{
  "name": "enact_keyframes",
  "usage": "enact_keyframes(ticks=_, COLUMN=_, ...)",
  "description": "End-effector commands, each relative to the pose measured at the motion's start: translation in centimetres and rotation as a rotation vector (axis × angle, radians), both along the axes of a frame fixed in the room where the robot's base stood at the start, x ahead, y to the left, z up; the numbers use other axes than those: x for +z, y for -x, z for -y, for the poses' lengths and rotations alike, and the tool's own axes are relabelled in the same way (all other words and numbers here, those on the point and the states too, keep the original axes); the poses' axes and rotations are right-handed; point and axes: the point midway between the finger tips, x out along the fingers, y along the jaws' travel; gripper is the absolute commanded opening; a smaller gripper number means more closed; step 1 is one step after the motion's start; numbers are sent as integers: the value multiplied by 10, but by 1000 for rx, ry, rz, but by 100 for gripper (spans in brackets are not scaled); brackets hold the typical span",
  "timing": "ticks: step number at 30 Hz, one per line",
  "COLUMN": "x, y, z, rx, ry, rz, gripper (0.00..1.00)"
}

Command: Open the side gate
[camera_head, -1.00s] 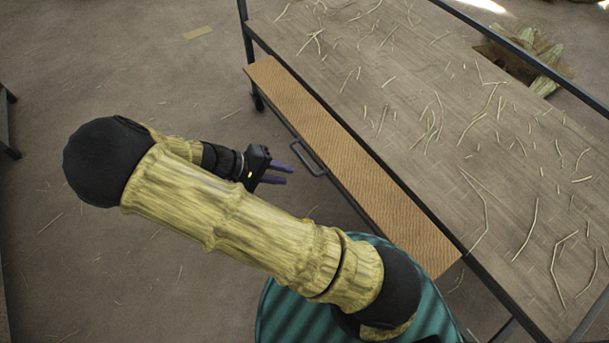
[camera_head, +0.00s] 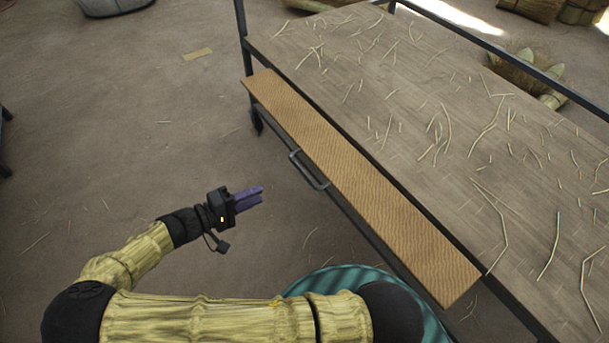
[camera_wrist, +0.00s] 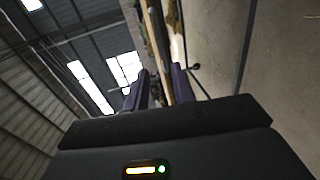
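The side gate (camera_head: 352,178) looks like a long orange-brown ribbed panel along the near side of the work table, with a dark grey bar handle (camera_head: 308,170) on its outer face. It sits against the table side, with no clear gap. My gripper (camera_head: 260,195) is left of the handle and below it in the picture, apart from it, with its purple fingers pointing towards the gate side. In the wrist view the fingers (camera_wrist: 160,88) stand apart with nothing visibly held. A narrow brownish edge shows beyond them; I cannot tell if it is the gate.
The work table (camera_head: 430,100) is strewn with straw pieces and has dark metal posts and rails (camera_head: 243,35). A teal striped round surface (camera_head: 350,280) is at the bottom. The floor left of the gate is open, with a small tan patch (camera_head: 198,54).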

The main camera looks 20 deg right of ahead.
Motion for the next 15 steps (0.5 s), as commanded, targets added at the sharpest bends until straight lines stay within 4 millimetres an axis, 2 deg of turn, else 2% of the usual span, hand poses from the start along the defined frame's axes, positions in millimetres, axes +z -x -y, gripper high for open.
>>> enact_keyframes(ticks=15, x=-17, y=-27, z=85, rx=-5, ry=2, rz=0, gripper=25)
